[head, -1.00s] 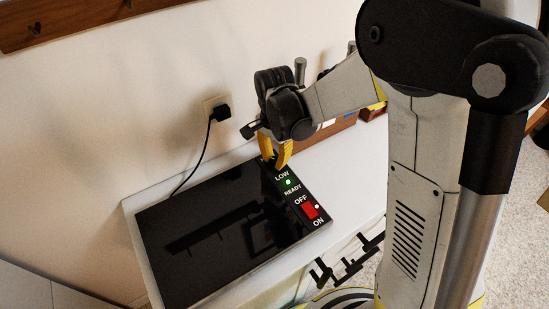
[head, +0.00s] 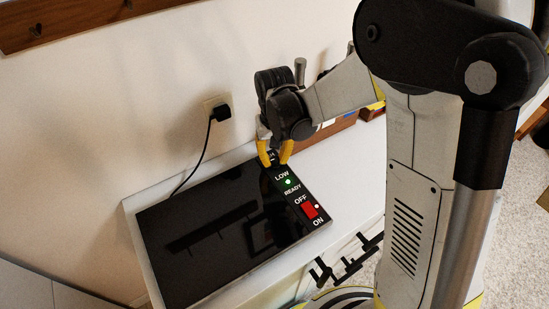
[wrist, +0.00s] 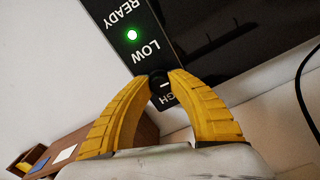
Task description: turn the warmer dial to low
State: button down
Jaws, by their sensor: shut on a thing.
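The warmer (head: 190,245) is a flat black glass plate on a white counter, with a control strip on its right side. The small dark dial (wrist: 157,76) sits at the strip's far end, between the LOW label (wrist: 147,52) and a partly covered label ending in "GH". My gripper (head: 273,161) points down over it, its yellow fingers shut on the dial. In the wrist view the fingertips (wrist: 160,76) sit on either side of it. A short white mark shows beside the dial; which way the dial points is unclear.
A green light (head: 288,182) is lit by READY. A red OFF/ON switch (head: 310,211) is nearer on the strip. A black plug (head: 221,113) with a cord is in the wall. A brown wooden box (head: 325,136) stands behind my arm.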

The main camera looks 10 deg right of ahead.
jog(key=n, duration=0.4)
jog(key=shift+n, duration=0.3)
jog(key=n, duration=1.4)
jog(key=shift+n, duration=0.3)
jog(key=c, duration=1.2)
grip_release()
